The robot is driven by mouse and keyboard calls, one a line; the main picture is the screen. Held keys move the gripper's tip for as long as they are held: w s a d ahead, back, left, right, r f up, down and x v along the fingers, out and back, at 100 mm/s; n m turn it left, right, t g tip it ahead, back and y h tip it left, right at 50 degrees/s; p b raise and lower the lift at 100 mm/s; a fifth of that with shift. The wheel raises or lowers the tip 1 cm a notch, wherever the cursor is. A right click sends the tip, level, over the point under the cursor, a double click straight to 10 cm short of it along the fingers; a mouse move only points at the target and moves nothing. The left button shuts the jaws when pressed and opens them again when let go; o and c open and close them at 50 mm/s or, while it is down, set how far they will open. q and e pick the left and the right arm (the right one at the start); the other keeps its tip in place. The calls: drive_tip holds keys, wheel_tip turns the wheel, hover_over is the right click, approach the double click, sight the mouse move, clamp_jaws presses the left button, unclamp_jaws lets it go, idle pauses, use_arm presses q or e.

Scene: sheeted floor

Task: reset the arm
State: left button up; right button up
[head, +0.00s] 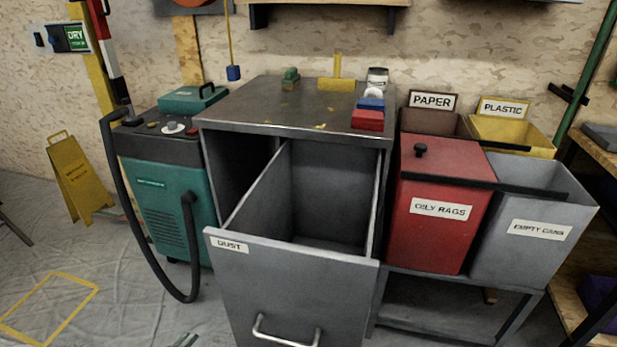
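Neither of my arms nor grippers shows clearly in the head view. A grey metal cabinet (300,127) stands in the middle. Its drawer labelled DUST (285,285) is pulled out toward me, and the part of its inside that I see is empty.
A teal machine (165,190) with a black hose stands left of the cabinet. A red OILY RAGS bin (437,230) and a grey EMPTY CANS bin (530,250) stand right. Red and blue blocks (367,119) lie on the cabinet top. A yellow floor sign (76,180) stands far left.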

use_arm(q)
drive_tip(key=s+a+f+n+g+y, duration=0.35)
drive_tip(key=s+f+n, duration=0.35)
drive_tip(key=f, duration=0.4)
drive_tip(key=s+a+f+n+g+y, duration=0.3)
drive_tip(key=s+f+n+g+y, duration=0.25)
drive_tip(key=f, duration=0.45)
drive_tip(key=s+d+f+n+g+h, duration=0.2)
drive_tip(key=s+d+f+n+g, duration=0.25)
drive_tip(key=s, duration=0.65)
drive_tip(key=s+d+r+p, duration=0.1)
drive_tip(key=s+r+p, duration=0.4)
drive_tip(key=r+p, duration=0.4)
drive_tip(key=s+d+r+p, duration=0.2)
drive_tip(key=s+r+p, duration=0.4)
drive_tip(key=p, duration=0.8)
wheel_tip(320, 180, up, 3)
drive_tip(key=shift+s+f+m+g+h, duration=0.1)
drive_tip(key=shift+s+m+g+h, duration=0.15)
drive_tip(key=shift+g, duration=0.2)
use_arm(e)
drive_tip(key=s+r+g, duration=0.1)
drive_tip(key=s+r, duration=0.4)
drive_tip(key=r, duration=0.5)
drive_tip(key=s+r+g, duration=0.1)
drive_tip(key=s+r, duration=0.3)
drive_tip(key=r, duration=0.6)
drive_tip(key=shift+s+n, duration=0.3)
drive_tip(key=shift+s, duration=0.1)
